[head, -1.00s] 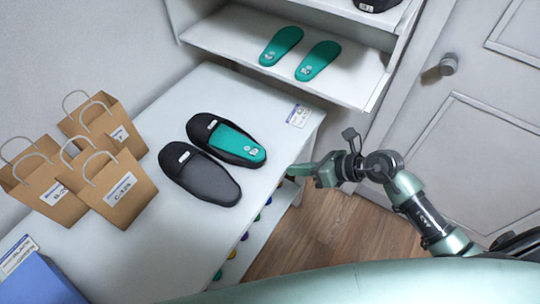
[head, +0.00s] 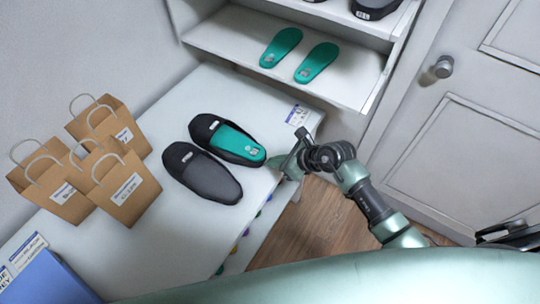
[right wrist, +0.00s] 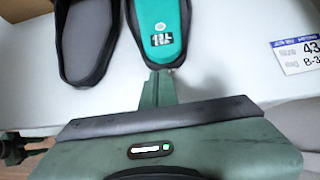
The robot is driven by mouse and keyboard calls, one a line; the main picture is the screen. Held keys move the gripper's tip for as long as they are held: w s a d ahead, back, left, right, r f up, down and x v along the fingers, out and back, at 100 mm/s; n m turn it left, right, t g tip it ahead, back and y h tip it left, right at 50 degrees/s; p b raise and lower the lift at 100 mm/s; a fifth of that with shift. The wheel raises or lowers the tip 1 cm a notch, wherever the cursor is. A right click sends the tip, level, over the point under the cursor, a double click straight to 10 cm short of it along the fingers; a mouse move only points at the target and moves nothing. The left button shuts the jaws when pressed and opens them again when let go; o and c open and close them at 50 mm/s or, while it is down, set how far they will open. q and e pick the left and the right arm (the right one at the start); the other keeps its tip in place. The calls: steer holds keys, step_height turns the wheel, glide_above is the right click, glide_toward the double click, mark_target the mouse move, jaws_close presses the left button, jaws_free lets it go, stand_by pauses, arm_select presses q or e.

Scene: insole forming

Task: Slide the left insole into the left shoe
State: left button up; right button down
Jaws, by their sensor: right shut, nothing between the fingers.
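Two dark shoes lie side by side on the white table. The right-hand shoe (head: 204,128) has a teal insole (head: 237,142) lying in it, its heel end towards me and its front under the upper. The insole also shows in the right wrist view (right wrist: 160,22), with a white printed mark at its heel. The left-hand shoe (head: 203,178) shows a dark grey inside and no teal insole. My right gripper (head: 278,163) is shut and empty, its tip right at the heel end of the right-hand shoe. I cannot tell whether it touches. My left gripper is out of view.
Two more teal insoles (head: 299,56) lie on a white shelf (head: 235,42) behind. Several brown paper bags (head: 128,188) stand on the left, with a blue box (head: 48,278) in front. A label card (right wrist: 297,52) lies right of the shoes. A cabinet door (head: 450,130) is at right.

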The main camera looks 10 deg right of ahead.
mark_target(259, 157)
steer(key=shift+w+a, duration=0.65)
steer(key=shift+a, duration=0.05)
steer(key=shift+w+a, duration=0.8)
steer(key=shift+a, duration=0.05)
steer(key=shift+d, duration=0.1)
